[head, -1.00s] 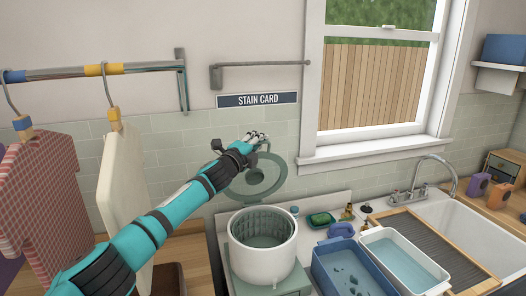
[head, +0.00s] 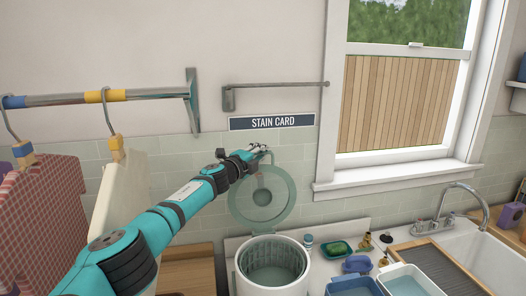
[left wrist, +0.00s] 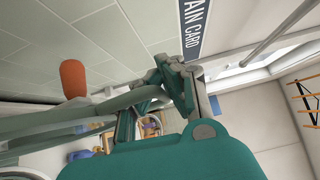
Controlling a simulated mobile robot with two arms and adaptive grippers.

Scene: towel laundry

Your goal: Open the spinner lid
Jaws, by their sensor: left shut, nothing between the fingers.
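The spinner (head: 272,282) is a white round tub with a grey-green inner basket, low in the middle of the head view. Its green translucent ring-shaped lid (head: 240,204) stands raised, close to upright, behind the tub, so the mouth is uncovered. My left gripper (head: 262,150) is shut and empty at the lid's upper edge, in front of the tiled wall. I cannot tell whether it touches the lid. In the left wrist view the shut fingers (left wrist: 180,80) show close to the pale green lid rim (left wrist: 60,122). My right gripper is out of view.
A rail with hangers, a checked cloth (head: 40,220) and a cream towel (head: 122,195) is at the left, close to my arm. The STAIN CARD sign (head: 272,122) is just above the gripper. Basins (head: 352,286) and a sink (head: 490,236) are at the right.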

